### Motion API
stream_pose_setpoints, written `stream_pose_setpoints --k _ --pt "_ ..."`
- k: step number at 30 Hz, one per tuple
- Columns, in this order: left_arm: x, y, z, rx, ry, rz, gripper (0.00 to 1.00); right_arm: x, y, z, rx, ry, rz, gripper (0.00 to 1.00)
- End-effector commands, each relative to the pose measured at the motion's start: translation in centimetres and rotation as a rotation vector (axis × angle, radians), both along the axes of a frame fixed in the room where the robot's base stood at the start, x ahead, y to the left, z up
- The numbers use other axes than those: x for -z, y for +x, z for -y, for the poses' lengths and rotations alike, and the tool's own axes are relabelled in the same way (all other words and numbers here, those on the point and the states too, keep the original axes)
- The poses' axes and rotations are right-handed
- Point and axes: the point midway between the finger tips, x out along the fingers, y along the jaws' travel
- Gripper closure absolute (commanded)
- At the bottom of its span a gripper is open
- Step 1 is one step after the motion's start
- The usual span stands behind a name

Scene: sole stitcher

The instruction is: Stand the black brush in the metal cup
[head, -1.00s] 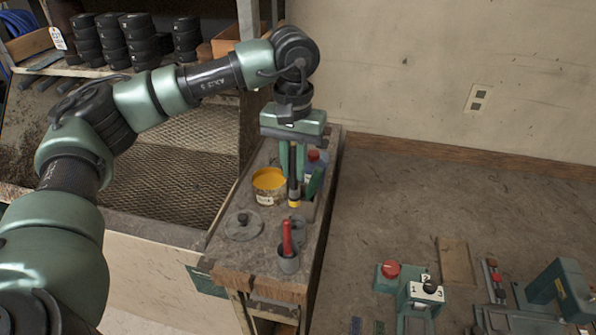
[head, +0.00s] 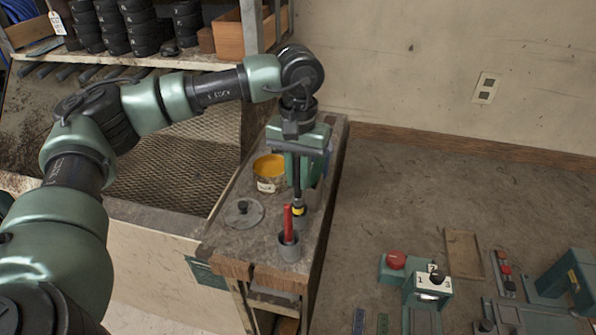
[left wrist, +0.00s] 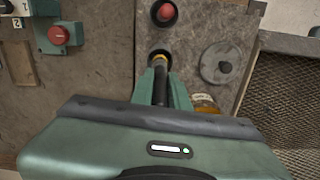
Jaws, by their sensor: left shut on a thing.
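My left gripper (head: 299,178) is shut on the black brush (head: 297,183), held upright with its yellow-banded end (head: 298,211) down. The brush also shows between the fingers in the left wrist view (left wrist: 160,88). A small grey metal cup (head: 299,222) stands on the bench directly below, partly hidden behind a red-handled tool. In the left wrist view the yellow band lines up with the mouth of this dark cup (left wrist: 153,56). I cannot tell whether the brush's end is inside the cup or just above it. My right gripper is not in view.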

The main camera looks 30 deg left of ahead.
Motion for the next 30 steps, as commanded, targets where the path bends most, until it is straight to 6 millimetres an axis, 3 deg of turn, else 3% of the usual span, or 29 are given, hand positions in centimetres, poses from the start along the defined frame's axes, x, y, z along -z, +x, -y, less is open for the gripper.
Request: stream_pose_setpoints --k 12,27,28,30 --pt "2.9 0.0 0.0 0.0 -0.001 0.0 1.0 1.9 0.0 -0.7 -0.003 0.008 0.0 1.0" --pt "3.3 0.0 0.0 0.001 -0.001 0.001 1.0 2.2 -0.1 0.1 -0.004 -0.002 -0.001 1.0" --pt "3.3 0.0 0.0 0.001 -0.001 0.0 0.81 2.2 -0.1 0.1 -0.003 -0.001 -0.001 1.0" --pt "3.3 0.0 0.0 0.001 -0.001 0.0 0.62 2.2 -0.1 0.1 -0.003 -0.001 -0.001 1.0"
